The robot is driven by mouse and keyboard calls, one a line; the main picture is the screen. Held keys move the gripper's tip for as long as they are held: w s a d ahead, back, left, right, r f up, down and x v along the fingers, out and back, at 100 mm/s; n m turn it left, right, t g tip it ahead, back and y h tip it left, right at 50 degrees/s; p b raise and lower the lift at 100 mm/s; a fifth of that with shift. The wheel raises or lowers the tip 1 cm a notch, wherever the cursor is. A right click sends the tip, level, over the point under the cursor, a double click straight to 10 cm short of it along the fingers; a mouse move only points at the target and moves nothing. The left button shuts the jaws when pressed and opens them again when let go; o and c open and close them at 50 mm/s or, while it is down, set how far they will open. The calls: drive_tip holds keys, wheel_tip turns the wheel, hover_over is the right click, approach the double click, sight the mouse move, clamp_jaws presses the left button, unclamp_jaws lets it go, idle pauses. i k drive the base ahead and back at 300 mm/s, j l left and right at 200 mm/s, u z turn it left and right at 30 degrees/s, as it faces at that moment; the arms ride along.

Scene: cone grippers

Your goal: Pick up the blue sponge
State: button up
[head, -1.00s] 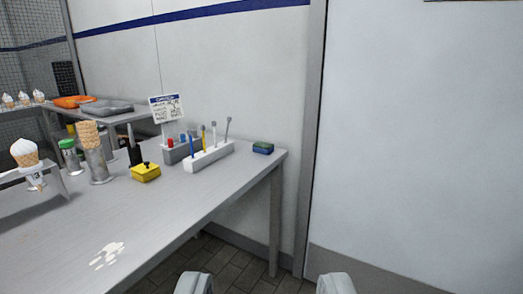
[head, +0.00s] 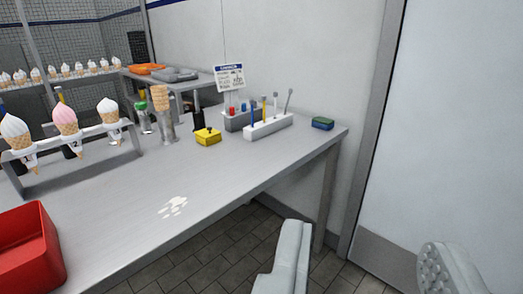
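The blue sponge (head: 322,121) is a small block with a blue top and a green lower layer. It lies on the metal table (head: 221,193) near its far right corner, by the wall. My gripper (head: 363,272) is at the bottom right of the head view.
A white holder (head: 268,127) with several upright tools stands left of the sponge, with a yellow box (head: 208,136) further left. A cone rack (head: 75,145) and a red bin (head: 27,250) are at the left. A white spill (head: 174,207) marks the otherwise clear table front.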

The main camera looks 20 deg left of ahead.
sight(326, 124)
drive_tip(key=i+j+z, duration=0.1)
drive_tip(key=i, duration=0.45)
drive_tip(key=i+j+z, duration=0.1)
drive_tip(key=i+j, duration=0.25)
drive_tip(key=i, duration=0.2)
drive_tip(key=i+j+z, duration=0.1)
drive_tip(key=i+j, duration=0.2)
drive_tip(key=i, duration=0.25)
drive_tip(key=i+j+z, duration=0.1)
drive_tip(key=i+j, duration=0.2)
drive_tip(key=i, duration=0.2)
